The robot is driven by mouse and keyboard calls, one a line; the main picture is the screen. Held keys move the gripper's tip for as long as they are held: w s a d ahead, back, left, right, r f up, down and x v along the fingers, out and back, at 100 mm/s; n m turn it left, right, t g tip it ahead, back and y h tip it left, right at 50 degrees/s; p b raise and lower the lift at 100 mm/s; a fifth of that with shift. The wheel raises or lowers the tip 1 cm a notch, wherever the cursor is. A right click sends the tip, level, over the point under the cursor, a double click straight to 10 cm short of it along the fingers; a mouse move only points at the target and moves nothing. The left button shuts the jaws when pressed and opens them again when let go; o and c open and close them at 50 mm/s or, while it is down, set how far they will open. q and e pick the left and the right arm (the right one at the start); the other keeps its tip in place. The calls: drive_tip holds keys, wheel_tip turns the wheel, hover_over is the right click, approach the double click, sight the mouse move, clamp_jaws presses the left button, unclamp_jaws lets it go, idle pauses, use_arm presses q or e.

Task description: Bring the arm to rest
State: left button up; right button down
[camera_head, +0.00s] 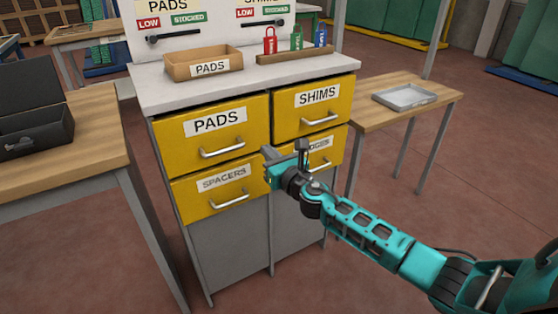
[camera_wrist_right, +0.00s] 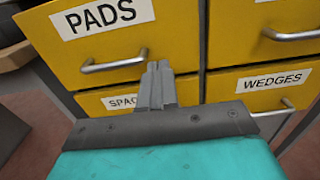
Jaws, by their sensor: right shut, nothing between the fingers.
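My right arm reaches in from the lower right in the head view. Its gripper (camera_head: 268,154) is shut and empty, in front of the yellow drawer cabinet near where the four drawer fronts meet. In the right wrist view the shut fingers (camera_wrist_right: 158,78) point at the cabinet, just right of the PADS drawer handle (camera_wrist_right: 115,63) in the picture. I cannot tell whether they touch the cabinet; no handle is held. The PADS drawer (camera_head: 212,128), SHIMS drawer (camera_head: 313,103) and SPACERS drawer (camera_head: 222,190) look closed. The WEDGES drawer (camera_wrist_right: 271,83) is partly hidden by my arm in the head view. My left gripper is not in view.
On the cabinet's top (camera_head: 150,76) stand an open PADS box (camera_head: 203,66) and a wooden rack (camera_head: 294,56) with red, green and blue tags. A wooden table (camera_head: 100,125) with a dark case is at left. A side table (camera_head: 372,116) at right holds a grey tray (camera_head: 404,97).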

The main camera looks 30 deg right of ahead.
use_arm(q)
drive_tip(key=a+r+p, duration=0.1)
drive_tip(key=p, duration=0.1)
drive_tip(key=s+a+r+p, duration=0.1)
drive_tip(key=p, duration=0.2)
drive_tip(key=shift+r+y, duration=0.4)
use_arm(e)
drive_tip(key=s+a+f+m+g, duration=0.2)
drive_tip(key=s+a+f+m, duration=0.1)
drive_tip(key=s+m, duration=0.7)
drive_tip(key=s+a+f+m+g+y, duration=0.1)
drive_tip(key=s+a+f+m, duration=0.3)
drive_tip(key=s+m, duration=0.6)
drive_tip(key=s+a+f+m+g, duration=0.4)
drive_tip(key=s+m, duration=0.7)
drive_tip(key=m, duration=0.3)
drive_tip(key=shift+f, duration=0.9)
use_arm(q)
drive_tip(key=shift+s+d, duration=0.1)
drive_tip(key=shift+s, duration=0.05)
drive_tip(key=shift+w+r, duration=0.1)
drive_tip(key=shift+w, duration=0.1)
